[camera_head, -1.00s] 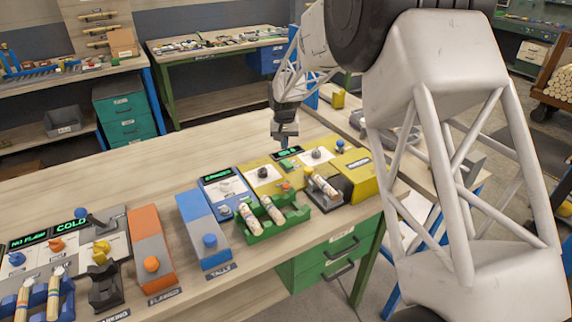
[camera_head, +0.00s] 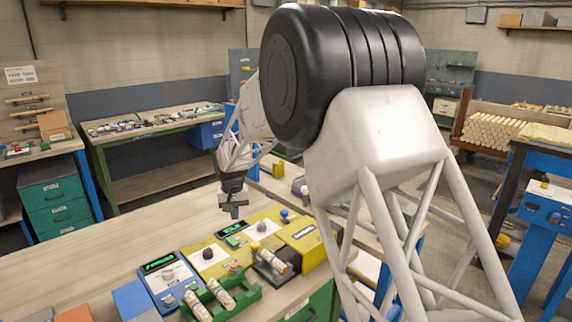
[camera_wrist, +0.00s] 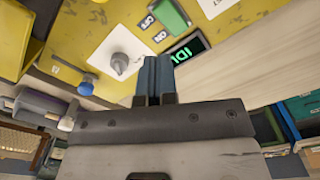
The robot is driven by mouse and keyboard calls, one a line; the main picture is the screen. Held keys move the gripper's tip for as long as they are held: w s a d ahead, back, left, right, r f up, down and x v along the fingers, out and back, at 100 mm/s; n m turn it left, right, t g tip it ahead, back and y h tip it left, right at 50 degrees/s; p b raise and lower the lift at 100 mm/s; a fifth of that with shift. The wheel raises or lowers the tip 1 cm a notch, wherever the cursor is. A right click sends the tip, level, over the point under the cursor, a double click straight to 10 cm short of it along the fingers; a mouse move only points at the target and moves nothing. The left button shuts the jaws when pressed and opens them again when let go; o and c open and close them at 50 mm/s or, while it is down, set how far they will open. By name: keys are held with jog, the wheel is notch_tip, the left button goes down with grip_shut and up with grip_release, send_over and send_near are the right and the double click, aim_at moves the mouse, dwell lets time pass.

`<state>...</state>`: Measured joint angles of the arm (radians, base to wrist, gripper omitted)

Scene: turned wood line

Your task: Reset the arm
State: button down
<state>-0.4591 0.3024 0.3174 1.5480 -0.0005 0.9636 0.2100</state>
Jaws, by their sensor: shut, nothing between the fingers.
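My gripper (camera_head: 235,208) hangs above the wooden workbench (camera_head: 120,262), behind the yellow control unit (camera_head: 205,262). In the wrist view, my gripper (camera_wrist: 154,75) has its two fingers together, with nothing between them. Below it in that view are the yellow unit (camera_wrist: 75,15), a grey knob (camera_wrist: 122,63), a blue-tipped lever (camera_wrist: 87,84) and a dark display with green letters (camera_wrist: 190,50). The fingertips stand apart from these parts. My arm covers the right-hand part of the bench in the head view.
A green rack (camera_head: 237,300) holds striped turned pieces (camera_head: 220,294). Another piece (camera_head: 272,262) lies at the yellow unit's front. A blue unit (camera_head: 160,285) stands to the left. The bench top behind and left is clear. A cart with pale dowels (camera_head: 497,132) stands at the back right.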

jog(key=s+d+r+m+t, duration=0.1)
jog(key=s+d+r, duration=0.8)
jog(key=d, duration=0.4)
jog(key=s+d+r, duration=0.7)
jog(key=s+d, duration=0.5)
jog(key=d, duration=0.1)
jog(key=s+d+f, duration=0.1)
jog(key=s+d, duration=0.3)
jog(key=s, duration=0.5)
jog(key=s+d+m+t, duration=0.1)
jog(key=s+d, duration=0.4)
jog(key=s, duration=0.5)
jog(key=s+d+f+m, duration=0.1)
jog(key=s+d, duration=0.3)
jog(key=s, duration=0.5)
jog(key=shift+s+d+f, duration=0.25)
jog(key=shift+s+f, duration=0.05)
jog(key=shift+w, duration=0.1)
